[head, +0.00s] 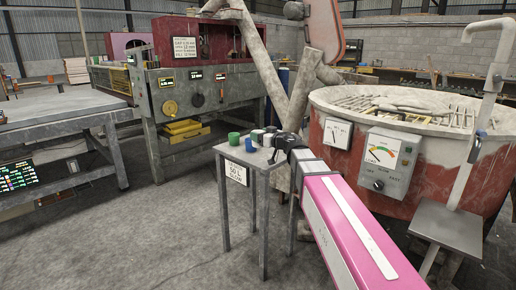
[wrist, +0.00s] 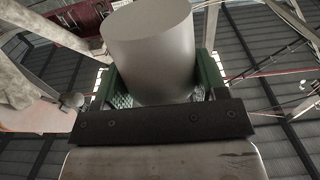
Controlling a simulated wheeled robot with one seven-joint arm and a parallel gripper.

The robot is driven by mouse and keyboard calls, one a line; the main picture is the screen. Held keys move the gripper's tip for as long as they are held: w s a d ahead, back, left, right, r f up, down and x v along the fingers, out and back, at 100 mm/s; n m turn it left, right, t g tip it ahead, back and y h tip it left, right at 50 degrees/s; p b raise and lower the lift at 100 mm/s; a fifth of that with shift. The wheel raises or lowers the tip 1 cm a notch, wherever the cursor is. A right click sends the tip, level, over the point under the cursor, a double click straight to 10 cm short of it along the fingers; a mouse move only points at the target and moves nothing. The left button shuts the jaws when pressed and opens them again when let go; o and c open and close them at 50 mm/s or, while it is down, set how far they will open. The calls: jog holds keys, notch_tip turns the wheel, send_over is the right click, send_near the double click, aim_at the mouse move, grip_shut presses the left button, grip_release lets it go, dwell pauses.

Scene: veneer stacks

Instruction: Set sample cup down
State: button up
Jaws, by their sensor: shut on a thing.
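The sample cup (wrist: 150,50) is a plain pale grey cylinder in the wrist view. It sits between the green-padded fingers of my gripper (wrist: 155,85), which is shut on it. In the head view my gripper (head: 284,146) is at the right edge of a small grey table (head: 232,158). Which of the small shapes there is the held cup is hard to tell, and whether it touches the tabletop cannot be seen.
A green cup (head: 234,138), a blue cup (head: 249,145) and a pale cup (head: 257,136) stand on the table. A large red tub (head: 335,160) with a gauge box (head: 384,160) is close at right. A grey machine (head: 205,95) stands behind. Open floor lies left.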

jog(key=shift+w+a+r, duration=0.1)
jog(key=shift+w+a, duration=0.15)
jog(key=shift+a, duration=0.05)
jog(key=w+d+f, duration=0.1)
jog(key=w+f, duration=0.1)
jog(key=w, duration=0.1)
jog(key=w+d+f, duration=0.2)
jog(key=w, duration=0.1)
jog(key=w+d+f, duration=0.2)
jog(key=w+f, duration=0.1)
jog(key=w, duration=0.1)
jog(key=shift+d, duration=0.25)
jog(key=shift+f, duration=1.95)
jog(key=o, duration=0.9)
jog(key=shift+f, duration=0.1)
jog(key=shift+o, duration=0.2)
jog(key=v, duration=1.2)
jog(key=shift+w+d, duration=0.1)
